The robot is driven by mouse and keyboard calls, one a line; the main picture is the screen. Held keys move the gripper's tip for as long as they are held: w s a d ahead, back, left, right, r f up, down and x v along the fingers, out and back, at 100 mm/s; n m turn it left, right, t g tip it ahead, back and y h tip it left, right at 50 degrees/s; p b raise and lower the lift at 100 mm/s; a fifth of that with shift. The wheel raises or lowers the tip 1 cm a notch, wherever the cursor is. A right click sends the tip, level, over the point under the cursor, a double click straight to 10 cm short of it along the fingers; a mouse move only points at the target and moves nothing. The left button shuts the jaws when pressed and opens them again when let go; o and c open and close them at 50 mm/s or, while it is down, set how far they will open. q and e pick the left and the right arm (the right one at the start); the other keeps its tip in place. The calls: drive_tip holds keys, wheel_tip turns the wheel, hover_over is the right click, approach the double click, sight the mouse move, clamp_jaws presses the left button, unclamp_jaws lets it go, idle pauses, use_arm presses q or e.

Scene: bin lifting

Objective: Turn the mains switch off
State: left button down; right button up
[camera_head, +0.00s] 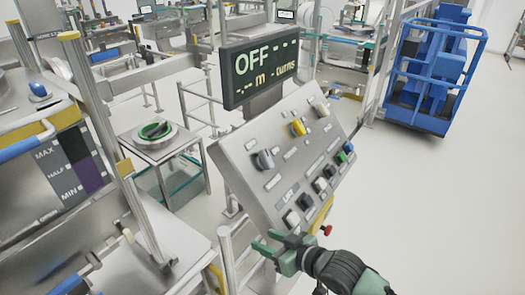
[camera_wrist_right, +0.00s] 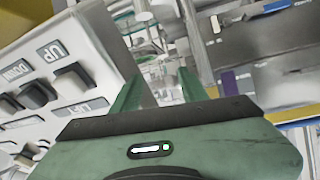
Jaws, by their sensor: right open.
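A tilted grey control panel (camera_head: 245,150) stands in the middle of the head view, with a dark display (camera_head: 262,68) above it reading "OFF". A grey rotary knob (camera_head: 264,160) is on its left part, a yellow knob (camera_head: 298,127) higher up, and a light knob (camera_head: 321,108) at the top. I cannot read which one is the mains switch. My right gripper (camera_head: 263,241) is open and empty, just below the panel's lower left edge. In the right wrist view the panel (camera_wrist_right: 100,45) lies left of the open fingers. My left gripper is not in view.
A red knob (camera_head: 327,230) sticks out below the panel. A metal-framed machine (camera_head: 110,110) stands left; a blue wheeled cart (camera_head: 425,115) stands back right. The right floor is clear.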

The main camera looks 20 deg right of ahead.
drive_tip(key=shift+t+y, duration=0.5)
drive_tip(key=shift+t, duration=0.1)
drive_tip(key=w+r, duration=0.1)
drive_tip(key=w+d, duration=0.1)
drive_tip(key=w+r, duration=0.1)
drive_tip(key=shift+w+d+r, duration=0.2)
drive_tip(key=shift+d+r, duration=0.1)
drive_tip(key=shift+d, duration=0.05)
drive_tip(key=t+y, duration=0.2)
drive_tip(key=t, duration=0.1)
approach(270, 160)
drive_tip(key=w, duration=0.2)
drive_tip(key=p+x, duration=0.1)
drive_tip(key=x, duration=0.4)
drive_tip(key=a+p+x, duration=0.1)
drive_tip(key=x, duration=0.1)
drive_tip(key=shift+a+p, duration=0.15)
drive_tip(key=shift+p, duration=0.15)
